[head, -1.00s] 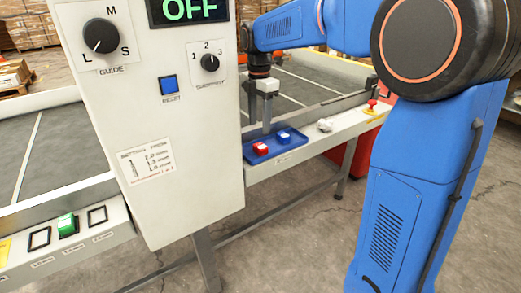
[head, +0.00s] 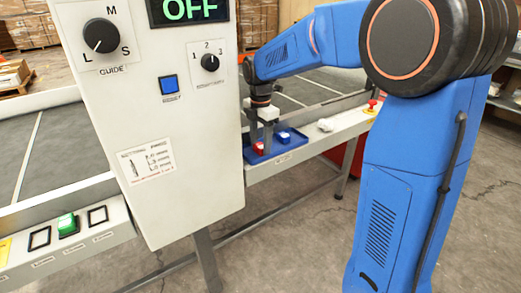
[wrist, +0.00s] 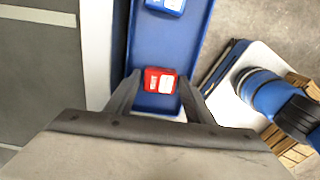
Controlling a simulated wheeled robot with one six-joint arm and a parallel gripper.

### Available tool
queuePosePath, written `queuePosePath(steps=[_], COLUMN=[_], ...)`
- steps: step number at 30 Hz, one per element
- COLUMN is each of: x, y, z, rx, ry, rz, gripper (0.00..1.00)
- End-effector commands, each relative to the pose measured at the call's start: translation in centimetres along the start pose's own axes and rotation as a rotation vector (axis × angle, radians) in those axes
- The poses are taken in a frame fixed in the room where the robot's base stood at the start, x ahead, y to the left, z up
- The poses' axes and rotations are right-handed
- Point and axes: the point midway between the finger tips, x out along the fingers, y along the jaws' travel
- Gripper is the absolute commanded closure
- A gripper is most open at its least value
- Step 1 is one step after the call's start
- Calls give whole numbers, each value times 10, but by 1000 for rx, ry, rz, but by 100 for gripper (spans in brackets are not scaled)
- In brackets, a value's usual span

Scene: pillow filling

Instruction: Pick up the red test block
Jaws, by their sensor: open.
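The red test block (wrist: 154,80) lies in the blue tray (wrist: 142,45) and has a white patch on its top. In the wrist view it sits between the tips of my open gripper (wrist: 160,84), and I cannot tell whether either finger touches it. In the head view my gripper (head: 262,148) points down over the tray (head: 296,149), and the red block (head: 258,147) is partly hidden by the fingers.
A blue block (wrist: 166,5) with a white patch lies further along the same tray. A small white item (head: 327,125) and a red emergency button (head: 371,105) are on the ledge to the right. A white control panel (head: 150,110) stands left of my gripper.

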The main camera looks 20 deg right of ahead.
Motion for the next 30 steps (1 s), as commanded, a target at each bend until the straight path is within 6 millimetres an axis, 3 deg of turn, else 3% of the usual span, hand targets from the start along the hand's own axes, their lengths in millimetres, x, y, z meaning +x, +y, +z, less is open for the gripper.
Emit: queuePosePath(steps=[2,7,17,30], x=[0,0,-5,-75], y=[0,0,1,1], z=[0,0,0,0], rx=[0,0,0,0], ry=[0,0,-1,-1], rz=[0,0,2,4], gripper=[52,84,84,84])
